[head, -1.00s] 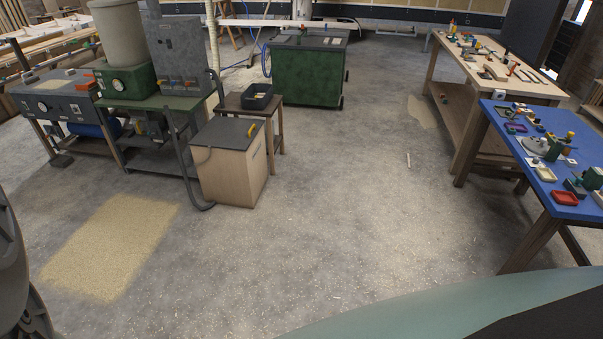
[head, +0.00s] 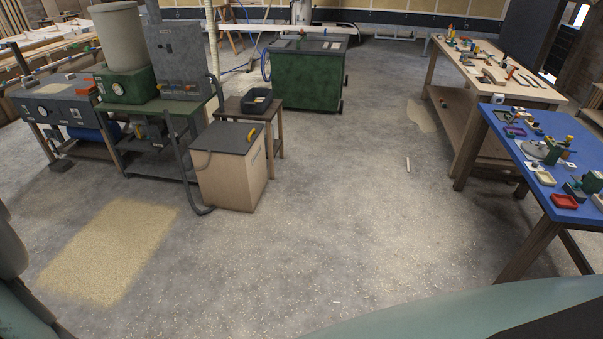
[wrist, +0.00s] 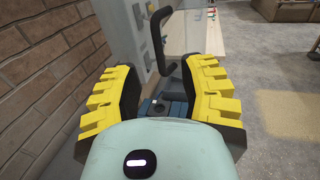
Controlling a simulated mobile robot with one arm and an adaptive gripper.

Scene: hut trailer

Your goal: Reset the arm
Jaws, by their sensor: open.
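My gripper (wrist: 162,92) shows in the wrist view, with its two yellow, ridged fingers spread wide apart. It is open, and nothing is held between the fingers. Beyond the fingers, a dark curved handle (wrist: 163,42) stands in front of a pale grey panel (wrist: 140,30). The gripper does not show in the head view. There, pale green parts of my own arm show along the bottom edge and the lower left corner.
A brick wall (wrist: 45,75) runs close along the left in the wrist view. In the head view, a wooden cabinet (head: 228,180) and green machine (head: 307,75) stand ahead. A blue table (head: 558,212) is at right. The middle floor (head: 330,210) is clear.

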